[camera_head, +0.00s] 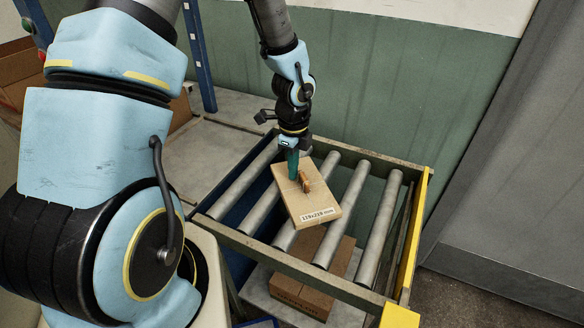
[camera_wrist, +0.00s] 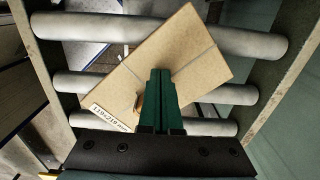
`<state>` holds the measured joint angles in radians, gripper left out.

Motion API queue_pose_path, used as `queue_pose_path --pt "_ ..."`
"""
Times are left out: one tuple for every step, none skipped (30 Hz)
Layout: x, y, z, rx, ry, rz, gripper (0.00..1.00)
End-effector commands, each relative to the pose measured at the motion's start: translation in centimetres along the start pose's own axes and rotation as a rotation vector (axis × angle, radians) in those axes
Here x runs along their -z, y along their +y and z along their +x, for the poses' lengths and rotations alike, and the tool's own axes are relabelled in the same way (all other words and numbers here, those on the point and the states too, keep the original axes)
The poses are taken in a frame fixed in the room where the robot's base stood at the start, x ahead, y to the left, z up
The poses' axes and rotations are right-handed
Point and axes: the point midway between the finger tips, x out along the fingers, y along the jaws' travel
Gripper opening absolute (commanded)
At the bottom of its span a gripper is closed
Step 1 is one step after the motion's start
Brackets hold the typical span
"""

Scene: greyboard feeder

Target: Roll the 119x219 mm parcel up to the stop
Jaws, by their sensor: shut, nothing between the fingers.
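The parcel (camera_head: 322,196) is a flat tan cardboard box labelled "119x219 mm". It lies skewed across the middle rollers; it also shows turned diagonally in the wrist view (camera_wrist: 200,58). A small brown upright piece (camera_head: 305,182) stands on its top. My gripper (camera_head: 293,176) has green fingers pointing down, pressed together and empty, at the parcel's upper left part beside the brown piece. In the wrist view the shut fingers (camera_wrist: 160,73) overlap the parcel; contact is unclear. The yellow end piece (camera_head: 413,240) at the conveyor's right end looks like the stop, apart from the parcel.
The roller conveyor has several grey rollers (camera_head: 384,220) between side rails (camera_head: 290,264). Bare rollers lie between the parcel and the yellow end. A brown carton (camera_head: 303,296) sits below the rollers. A green wall (camera_head: 400,110) stands behind and a grey panel (camera_head: 500,150) at right.

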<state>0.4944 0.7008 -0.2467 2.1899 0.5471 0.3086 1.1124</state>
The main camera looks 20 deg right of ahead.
Motion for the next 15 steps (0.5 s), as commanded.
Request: queue_pose_path --pt "0.5 0.0 0.1 0.0 0.0 0.004 0.0" --pt "0.9 0.0 0.1 0.0 0.001 0.005 0.0" --pt "1.7 0.0 0.1 0.0 0.001 0.006 0.0" --pt "2.4 0.0 0.2 0.0 0.001 0.008 0.0" --pt "3.2 0.0 0.2 0.0 0.001 0.008 0.0" --pt "4.4 0.0 0.2 0.0 0.001 0.01 0.0" --pt "5.3 0.0 0.2 0.0 0.001 0.009 0.0" --pt "6.2 0.0 0.2 0.001 0.001 0.011 0.0" --pt "7.5 0.0 0.2 0.002 0.001 0.011 0.0" --pt "8.4 -0.1 0.2 0.002 0.002 0.01 0.0" --pt "9.3 -0.1 0.2 0.002 0.002 0.011 0.0" --pt "10.5 0.0 0.2 0.002 0.001 0.01 0.0" --pt "11.3 0.0 0.2 0.002 0.002 0.009 0.0" --pt "12.2 0.0 0.2 0.002 0.002 0.008 0.0" --pt "13.2 0.0 0.2 0.002 0.002 0.008 0.0"
